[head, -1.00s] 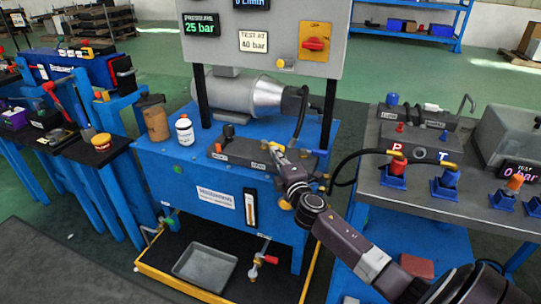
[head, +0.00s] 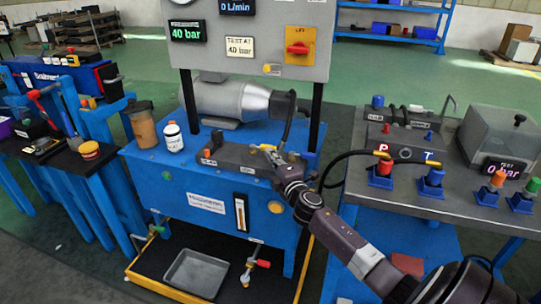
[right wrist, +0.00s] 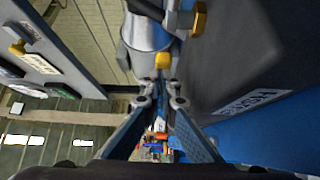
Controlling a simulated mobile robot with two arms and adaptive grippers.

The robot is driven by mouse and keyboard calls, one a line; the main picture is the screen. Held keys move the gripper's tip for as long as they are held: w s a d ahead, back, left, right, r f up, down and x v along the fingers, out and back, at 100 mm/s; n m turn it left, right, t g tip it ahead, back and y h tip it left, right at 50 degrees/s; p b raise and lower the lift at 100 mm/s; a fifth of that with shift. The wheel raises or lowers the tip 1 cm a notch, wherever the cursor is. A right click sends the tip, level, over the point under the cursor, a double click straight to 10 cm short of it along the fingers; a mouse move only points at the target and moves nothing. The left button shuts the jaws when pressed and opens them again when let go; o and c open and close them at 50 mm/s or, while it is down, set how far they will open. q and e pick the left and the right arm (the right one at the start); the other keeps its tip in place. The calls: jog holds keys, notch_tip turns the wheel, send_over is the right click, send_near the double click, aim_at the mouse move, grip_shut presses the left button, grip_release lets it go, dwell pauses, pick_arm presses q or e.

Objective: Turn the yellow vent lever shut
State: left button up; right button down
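My right gripper (head: 268,150) is at the dark valve block (head: 225,155) on the blue bench, and its arm comes in from the lower right. In the right wrist view its fingers (right wrist: 160,96) stand a small gap apart, with nothing clearly held between them. A small yellow end piece (right wrist: 163,60) shows just beyond the fingertips, and a yellow-tipped handle (right wrist: 199,18) shows higher up on the right. I cannot tell which of these is the vent lever, as the gripper covers part of the block in the head view. My left gripper is not in view.
The pressure display (head: 187,31) reads 40 bar, beside a "TEST AT 40 bar" sign (head: 240,47). A brown jar (head: 143,127) and a white bottle (head: 173,137) stand left of the block. A black hose (head: 345,157) arches right of my gripper to the grey table (head: 430,205).

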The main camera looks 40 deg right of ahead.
jog(key=shift+d+r, duration=0.35)
jog(key=shift+d, duration=0.3)
jog(key=shift+s+a+f, duration=0.15)
jog(key=shift+s+a, duration=0.05)
jog(key=shift+s, duration=0.05)
jog(key=a+v, duration=0.1)
jog(key=v, duration=1)
jog(key=shift+s+f, duration=0.15)
jog(key=shift+s, duration=0.05)
jog(key=shift+a, duration=0.1)
